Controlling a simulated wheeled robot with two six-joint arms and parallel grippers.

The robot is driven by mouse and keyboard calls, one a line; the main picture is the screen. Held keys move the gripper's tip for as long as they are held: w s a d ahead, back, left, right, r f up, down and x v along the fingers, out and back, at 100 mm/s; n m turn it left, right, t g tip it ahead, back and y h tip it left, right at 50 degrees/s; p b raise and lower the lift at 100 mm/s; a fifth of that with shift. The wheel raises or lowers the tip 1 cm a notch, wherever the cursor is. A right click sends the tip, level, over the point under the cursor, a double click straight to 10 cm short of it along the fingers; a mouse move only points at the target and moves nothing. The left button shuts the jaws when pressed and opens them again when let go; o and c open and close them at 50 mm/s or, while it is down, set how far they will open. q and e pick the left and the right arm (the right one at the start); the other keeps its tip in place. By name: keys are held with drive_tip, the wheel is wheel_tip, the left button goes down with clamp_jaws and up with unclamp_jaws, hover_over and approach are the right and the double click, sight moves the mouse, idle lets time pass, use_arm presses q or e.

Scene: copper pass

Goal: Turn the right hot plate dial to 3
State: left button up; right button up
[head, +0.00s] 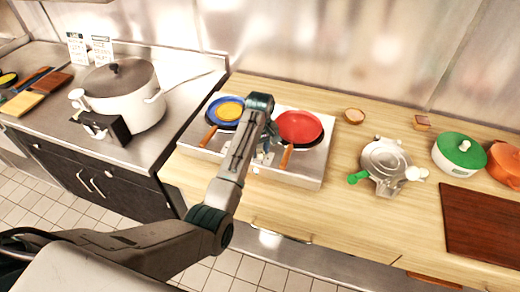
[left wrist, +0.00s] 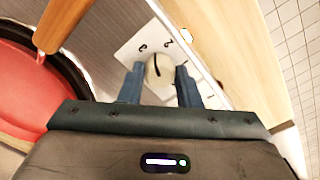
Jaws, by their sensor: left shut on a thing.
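The hot plate (head: 313,178) stands on the wooden counter with two pans on it. In the left wrist view, the pale round dial (left wrist: 158,72) has a dark pointer line and sits on a white panel (left wrist: 137,47) with small marks around it. The line points toward the top of that picture, between two marks too small to read surely. My left gripper (left wrist: 158,78) is shut on the dial, one finger on each side. In the head view my left gripper (head: 264,152) is at the hot plate's front, and the dial there is hidden. My right gripper is out of view.
A red pan (head: 299,126) with a wooden handle sits close beside my left gripper; a blue pan (head: 216,112) is to the left. A large white pot (head: 135,105) stands further left. A metal device (head: 386,165) and a green-lidded pot (head: 460,150) are to the right.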

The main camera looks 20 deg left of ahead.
use_arm(q)
drive_tip(key=n, duration=0.4)
drive_tip(key=shift+f, duration=0.1)
drive_tip(key=shift+s+n, duration=0.1)
drive_tip(key=shift+n, duration=0.2)
idle(0.4)
drive_tip(key=o, duration=1)
drive_tip(key=shift+c, duration=0.2)
